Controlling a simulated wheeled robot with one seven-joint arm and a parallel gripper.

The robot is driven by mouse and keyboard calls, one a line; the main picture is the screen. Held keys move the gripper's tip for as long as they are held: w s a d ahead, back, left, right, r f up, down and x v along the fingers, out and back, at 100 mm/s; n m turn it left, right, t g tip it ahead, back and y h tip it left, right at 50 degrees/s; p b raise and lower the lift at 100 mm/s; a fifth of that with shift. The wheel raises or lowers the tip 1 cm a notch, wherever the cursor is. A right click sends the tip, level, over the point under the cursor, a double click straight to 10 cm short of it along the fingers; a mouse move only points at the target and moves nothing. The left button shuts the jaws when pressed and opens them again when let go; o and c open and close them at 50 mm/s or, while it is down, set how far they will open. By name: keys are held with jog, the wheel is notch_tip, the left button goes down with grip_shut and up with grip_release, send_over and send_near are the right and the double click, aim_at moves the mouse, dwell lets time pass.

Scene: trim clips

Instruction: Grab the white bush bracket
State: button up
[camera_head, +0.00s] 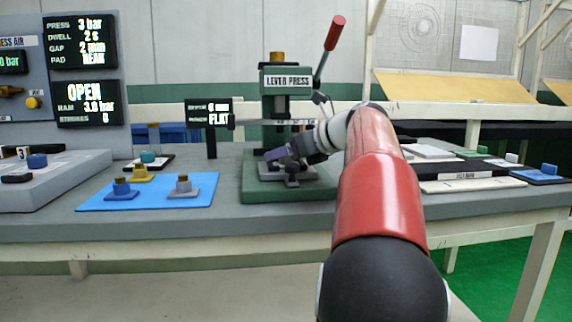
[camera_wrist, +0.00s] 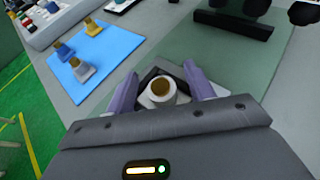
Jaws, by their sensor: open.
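A white bush bracket (camera_wrist: 168,101) with a brass-coloured bush sits on the lever press's base, seen in the wrist view. My gripper (camera_wrist: 161,70) is open, with one purple finger on each side of it. I cannot tell whether either finger touches it. In the head view my gripper (camera_head: 283,154) is low at the press, and the bracket is mostly hidden there. Other bush brackets stand on the blue mat (camera_head: 205,203) to the left: a blue one (camera_head: 121,190), a yellow one (camera_head: 140,174) and a grey one (camera_head: 183,188).
The lever press (camera_head: 286,82) with its red-knobbed handle (camera_head: 334,33) rises just behind my gripper. A small display (camera_head: 208,112) stands to its left. Trays and coloured parts lie on the right of the bench. A grey fixture (camera_head: 50,182) is at far left.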

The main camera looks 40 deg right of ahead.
jog(key=shift+c, duration=0.2)
jog(key=c, duration=1)
jog(key=shift+r, duration=0.1)
